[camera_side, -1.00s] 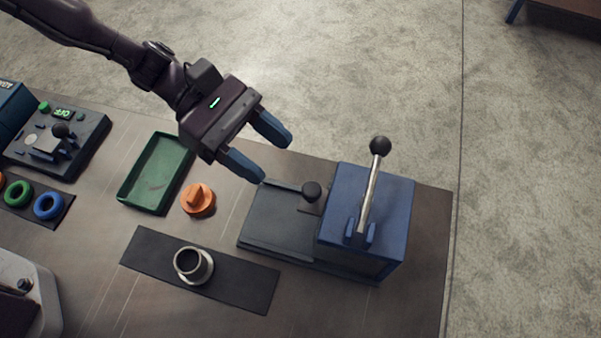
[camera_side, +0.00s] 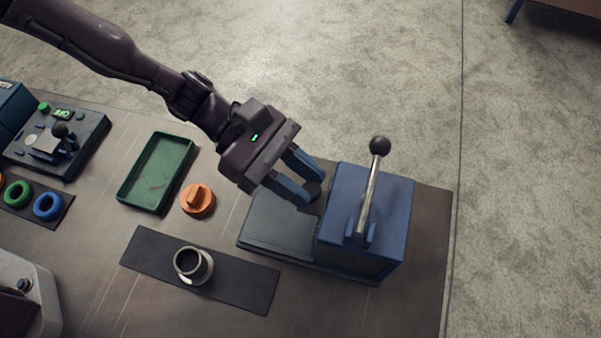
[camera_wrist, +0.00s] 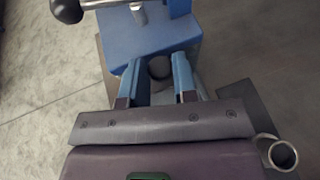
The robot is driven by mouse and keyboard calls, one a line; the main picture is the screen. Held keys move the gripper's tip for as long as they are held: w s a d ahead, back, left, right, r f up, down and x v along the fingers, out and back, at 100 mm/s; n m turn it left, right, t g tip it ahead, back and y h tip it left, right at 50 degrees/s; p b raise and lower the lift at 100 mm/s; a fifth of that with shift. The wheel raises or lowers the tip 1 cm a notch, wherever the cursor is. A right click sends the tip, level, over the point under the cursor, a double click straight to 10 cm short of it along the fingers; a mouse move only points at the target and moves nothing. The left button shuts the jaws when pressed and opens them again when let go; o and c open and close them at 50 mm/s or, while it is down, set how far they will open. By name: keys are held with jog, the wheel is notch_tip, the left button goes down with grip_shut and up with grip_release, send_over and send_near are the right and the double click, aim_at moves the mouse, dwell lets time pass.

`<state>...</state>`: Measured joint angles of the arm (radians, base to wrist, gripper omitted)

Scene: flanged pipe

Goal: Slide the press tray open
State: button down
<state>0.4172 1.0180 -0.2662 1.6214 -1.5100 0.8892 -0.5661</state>
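The press (camera_side: 392,195) is a blue block with a lever at the right of the table. Its dark flat tray (camera_side: 275,232) sticks out to the left, with a round dark knob (camera_side: 313,190) on a small plate near the block. The knob is partly hidden by my fingers in the side view. My gripper (camera_side: 308,186) is down at the knob, with its blue fingers on either side.
The lever (camera_side: 371,185) with a black ball rises from the press, close to my gripper. A flanged pipe (camera_side: 190,266) stands on a dark mat (camera_side: 242,283). An orange part (camera_side: 197,200) and a green tray (camera_side: 133,191) lie to the left.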

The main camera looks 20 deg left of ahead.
jog(key=a, duration=1.1)
jog(key=c, duration=0.9)
grip_release()
jog(key=v, duration=1.3)
jog(key=shift+w, duration=0.1)
notch_tip(320, 180, up, 7)
jog(key=shift+f, duration=0.2)
jog(key=s+a, duration=0.3)
jog(key=s, duration=0.4)
jog(key=s+a, duration=0.4)
jog(key=s, duration=0.3)
jog(key=shift+s+a, duration=0.15)
